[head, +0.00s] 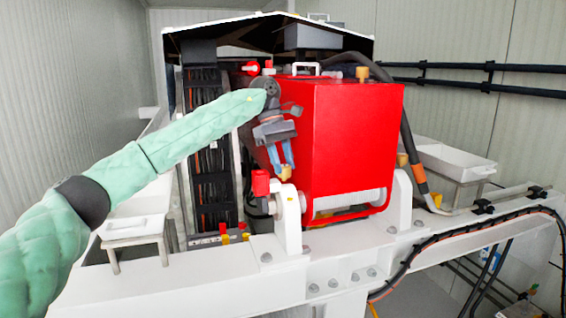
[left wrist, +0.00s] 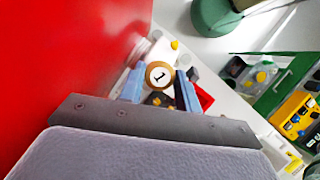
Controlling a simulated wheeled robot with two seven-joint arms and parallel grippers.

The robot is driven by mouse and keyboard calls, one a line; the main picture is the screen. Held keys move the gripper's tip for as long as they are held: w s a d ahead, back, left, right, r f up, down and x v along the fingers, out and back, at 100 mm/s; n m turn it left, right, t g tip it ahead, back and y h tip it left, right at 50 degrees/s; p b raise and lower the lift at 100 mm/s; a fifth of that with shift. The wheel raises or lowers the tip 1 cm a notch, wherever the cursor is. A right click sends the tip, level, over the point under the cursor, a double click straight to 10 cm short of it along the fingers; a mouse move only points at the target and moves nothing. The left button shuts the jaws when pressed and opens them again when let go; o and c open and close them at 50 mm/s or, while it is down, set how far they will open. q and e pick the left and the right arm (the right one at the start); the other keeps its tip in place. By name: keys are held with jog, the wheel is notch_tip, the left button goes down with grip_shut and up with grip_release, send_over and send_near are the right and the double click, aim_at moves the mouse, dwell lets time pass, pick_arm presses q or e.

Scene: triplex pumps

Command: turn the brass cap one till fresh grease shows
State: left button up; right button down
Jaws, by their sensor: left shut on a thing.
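The brass cap one (left wrist: 159,75) shows in the left wrist view as a round brass piece with a white top marked "1". In the head view the brass cap (head: 286,174) sits on top of a white bearing block (head: 288,215), at the lower front of the red pump housing (head: 350,130). My left gripper (head: 284,169) points down with its blue fingers on either side of the cap, shut on it. The fingers also flank it in the left wrist view (left wrist: 160,88). No fresh grease can be made out. My right gripper is not in view.
A red block (head: 261,183) stands just left of the cap. Other brass pieces show on the housing top (head: 362,74) and at its right (head: 402,160). A white tray (head: 455,162) is at right. The white front beam (head: 190,290) is mostly clear.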

pick_arm(q)
jog(key=o, duration=1)
jog(key=shift+w+a+r, duration=0.2)
jog(key=shift+r, duration=0.35)
jog(key=b+v, duration=0.1)
jog(key=v, duration=0.1)
jog(key=shift+w+r, duration=0.15)
jog(key=shift+r, duration=0.05)
jog(key=b+v, duration=0.1)
jog(key=v, duration=0.3)
jog(key=shift+a, duration=0.1)
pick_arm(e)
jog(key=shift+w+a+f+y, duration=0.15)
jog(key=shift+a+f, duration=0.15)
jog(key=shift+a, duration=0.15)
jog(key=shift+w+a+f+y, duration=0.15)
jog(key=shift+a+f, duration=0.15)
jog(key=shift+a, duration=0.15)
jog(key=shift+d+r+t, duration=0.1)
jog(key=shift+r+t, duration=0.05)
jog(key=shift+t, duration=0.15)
